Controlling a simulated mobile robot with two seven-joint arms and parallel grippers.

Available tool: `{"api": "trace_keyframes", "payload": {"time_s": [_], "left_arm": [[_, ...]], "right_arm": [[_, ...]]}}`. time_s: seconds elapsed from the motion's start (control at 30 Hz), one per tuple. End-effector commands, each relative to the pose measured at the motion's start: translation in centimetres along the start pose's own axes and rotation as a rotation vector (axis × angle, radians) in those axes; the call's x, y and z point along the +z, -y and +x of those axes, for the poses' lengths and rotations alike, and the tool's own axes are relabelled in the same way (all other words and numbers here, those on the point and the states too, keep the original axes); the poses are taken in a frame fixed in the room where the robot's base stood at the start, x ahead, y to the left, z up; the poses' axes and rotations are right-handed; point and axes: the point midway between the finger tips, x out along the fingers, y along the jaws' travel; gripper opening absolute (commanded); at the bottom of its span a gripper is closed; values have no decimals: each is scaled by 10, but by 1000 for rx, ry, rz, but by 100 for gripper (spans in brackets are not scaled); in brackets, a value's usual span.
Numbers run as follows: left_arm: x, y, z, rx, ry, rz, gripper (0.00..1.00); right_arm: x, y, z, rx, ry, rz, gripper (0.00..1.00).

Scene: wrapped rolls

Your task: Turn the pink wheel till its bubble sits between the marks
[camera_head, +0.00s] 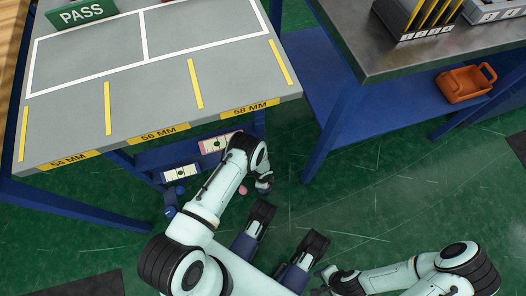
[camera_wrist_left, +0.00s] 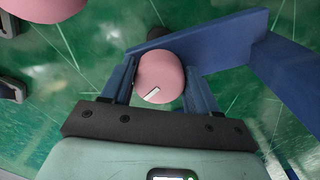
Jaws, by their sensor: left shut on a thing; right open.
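The pink wheel (camera_wrist_left: 158,72) sits between the blue fingers of my left gripper (camera_wrist_left: 160,80) in the left wrist view. The fingers are shut on its sides. A short white mark on its face slants up to the right. In the head view my left gripper (camera_head: 264,183) is below the table's front edge, and a small pink spot shows beside it. The pink-framed level (camera_head: 217,142) is partly behind my left arm; its bubble is too small to read. My right gripper (camera_head: 287,229) is open and empty above the floor.
A second level (camera_head: 181,173), blue-framed, is left of the pink one. The grey table (camera_head: 75,132) with yellow-marked lanes holds a green PASS sign (camera_head: 82,11). At right, an orange basket (camera_head: 465,84) sits on the metal bench's blue lower shelf. Green floor lies open between.

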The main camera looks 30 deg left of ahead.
Motion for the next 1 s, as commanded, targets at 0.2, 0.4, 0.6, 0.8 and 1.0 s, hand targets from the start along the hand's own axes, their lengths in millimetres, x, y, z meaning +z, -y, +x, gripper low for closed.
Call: {"api": "trace_keyframes", "payload": {"time_s": [0.2,0.4,0.6,0.8,1.0], "left_arm": [[0,0,-1,0,1,-207,29],[0,-1,-1,0,1,-395,29],[-1,-1,-1,0,0,-568,29],[-1,-2,-1,-1,0,-704,29],[-1,-2,-1,-1,0,-793,29]], "right_arm": [[0,0,0,0,0,0,43],[0,0,0,0,0,0,43],[0,0,0,0,0,0,43],[0,0,0,0,0,0,43],[0,0,0,0,0,0,43]]}}
